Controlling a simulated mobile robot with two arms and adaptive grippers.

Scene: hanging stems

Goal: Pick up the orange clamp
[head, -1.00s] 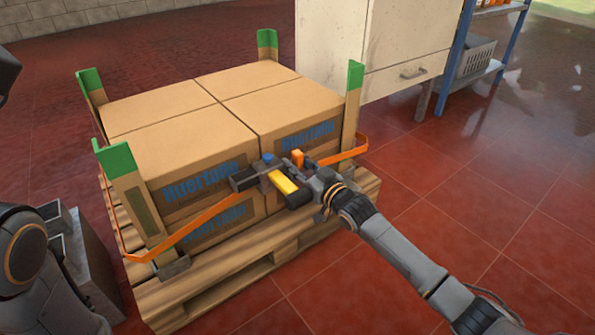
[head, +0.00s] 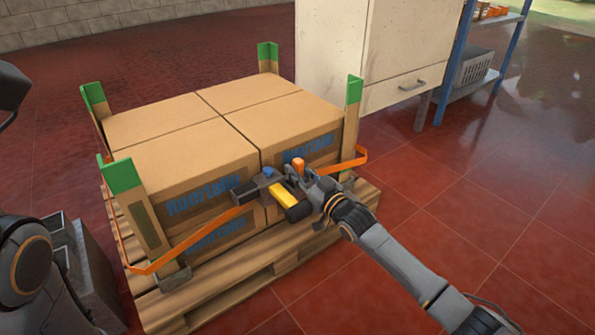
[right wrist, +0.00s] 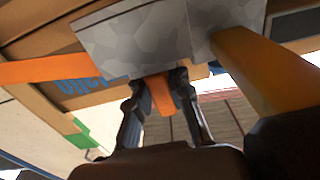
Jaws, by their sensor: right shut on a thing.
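The orange clamp (head: 298,164) is a small orange piece at the tensioning tool on the front of the strapped boxes. In the right wrist view the orange piece (right wrist: 160,95) stands between my fingers, against a grey metal plate. My right gripper (head: 306,177) reaches in from the right and is shut on it. The tool beside it has a yellow handle (head: 284,194), a dark body and a blue knob (head: 268,172). The fingers hide part of the clamp. My left arm shows at the left edge; its gripper is out of view.
Cardboard boxes (head: 190,160) stand on a wooden pallet (head: 225,285) between green-capped corner posts. An orange strap (head: 205,233) runs around them. A pale cabinet (head: 400,45) and a blue shelf rack (head: 455,60) stand behind. The red floor at the right is clear.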

